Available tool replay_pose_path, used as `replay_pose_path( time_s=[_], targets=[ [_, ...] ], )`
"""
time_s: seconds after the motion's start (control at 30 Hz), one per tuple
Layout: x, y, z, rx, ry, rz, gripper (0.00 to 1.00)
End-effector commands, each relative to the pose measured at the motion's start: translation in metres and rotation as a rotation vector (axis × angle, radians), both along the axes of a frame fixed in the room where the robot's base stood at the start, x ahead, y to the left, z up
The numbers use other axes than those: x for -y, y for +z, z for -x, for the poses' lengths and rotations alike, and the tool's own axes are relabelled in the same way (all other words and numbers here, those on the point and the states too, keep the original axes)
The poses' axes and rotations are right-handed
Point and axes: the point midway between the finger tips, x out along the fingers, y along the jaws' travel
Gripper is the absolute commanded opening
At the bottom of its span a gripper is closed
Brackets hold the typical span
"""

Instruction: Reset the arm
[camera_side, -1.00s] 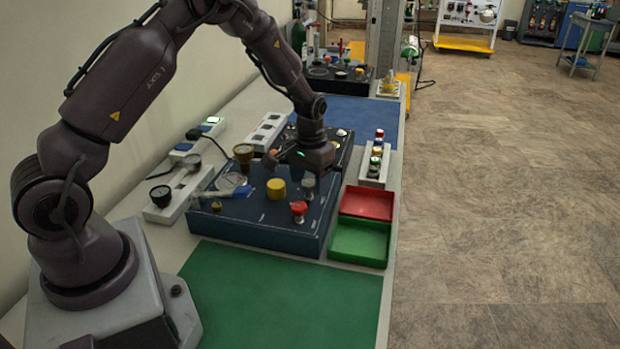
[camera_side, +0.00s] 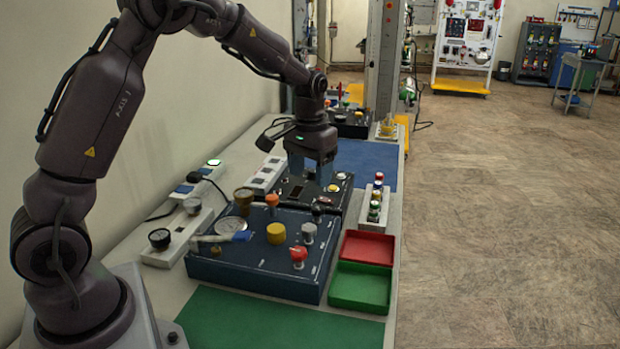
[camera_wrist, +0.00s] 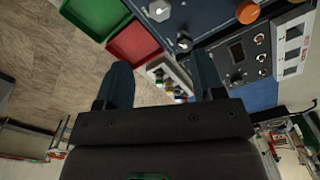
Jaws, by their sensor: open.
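My gripper (camera_side: 311,172) is raised above the back of the dark blue panel box (camera_side: 255,270), over the black control box (camera_side: 340,183) behind it. Its two fingers point down and stand apart with nothing between them. In the wrist view my gripper (camera_wrist: 160,88) also shows empty, its two blue fingers spread wide. The panel box carries a yellow knob (camera_side: 276,233), a red knob (camera_side: 298,254), an orange knob (camera_side: 272,199) and a grey knob (camera_side: 309,232). Whether the fingertips touch the black box is hard to tell from the side, but they appear clear of it.
A red tray (camera_side: 368,246) and a green tray (camera_side: 360,290) lie right of the panel box. A rack with several coloured fittings (camera_side: 375,203) stands behind them. Gauges on a white strip (camera_side: 178,238) line the left. The green mat (camera_side: 270,320) in front is bare.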

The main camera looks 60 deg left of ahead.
Motion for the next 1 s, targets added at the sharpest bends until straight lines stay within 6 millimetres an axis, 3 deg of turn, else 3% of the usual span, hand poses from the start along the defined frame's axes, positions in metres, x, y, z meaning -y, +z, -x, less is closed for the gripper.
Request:
replay_pose_path(
  time_s=[0.23, 0.37, 0.7, 1.0],
  targets=[
    [0.0, -0.003, 0.002, -0.004, 0.002, -0.002, 0.63],
    [0.007, -0.008, 0.023, -0.039, -0.005, 0.008, 0.63],
    [0.064, 0.065, 0.109, 0.092, -0.121, 0.006, 0.63],
    [0.104, 0.106, 0.192, 0.294, -0.251, -0.04, 0.63]
  ],
)
